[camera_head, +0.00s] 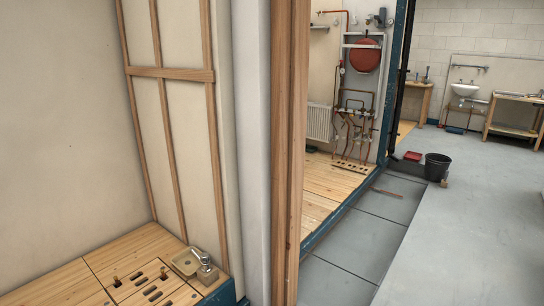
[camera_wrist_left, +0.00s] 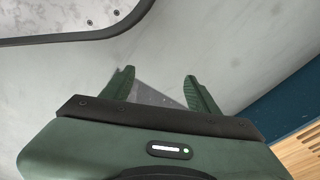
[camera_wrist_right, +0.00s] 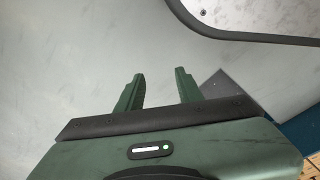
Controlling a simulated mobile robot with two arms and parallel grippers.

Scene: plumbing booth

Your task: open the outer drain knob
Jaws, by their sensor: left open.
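I cannot tell which part is the outer drain knob. Copper pipework with small valves (camera_head: 352,125) stands in the booth beyond the wooden post, below a round red vessel (camera_head: 365,55); its knobs are too small to tell apart. On the near wooden floor at lower left, small brass-coloured fittings (camera_head: 116,282) stick up beside dark slots. My left gripper (camera_wrist_left: 159,76) is open and empty over a grey floor in the left wrist view. My right gripper (camera_wrist_right: 160,74) is also open and empty in the right wrist view. Neither gripper shows in the head view.
A wooden post (camera_head: 290,150) and a panelled wall (camera_head: 180,130) stand close in front. A tan tray (camera_head: 186,262) and a grey fitting (camera_head: 206,264) sit at the near floor's edge. A black bucket (camera_head: 437,166) stands at right.

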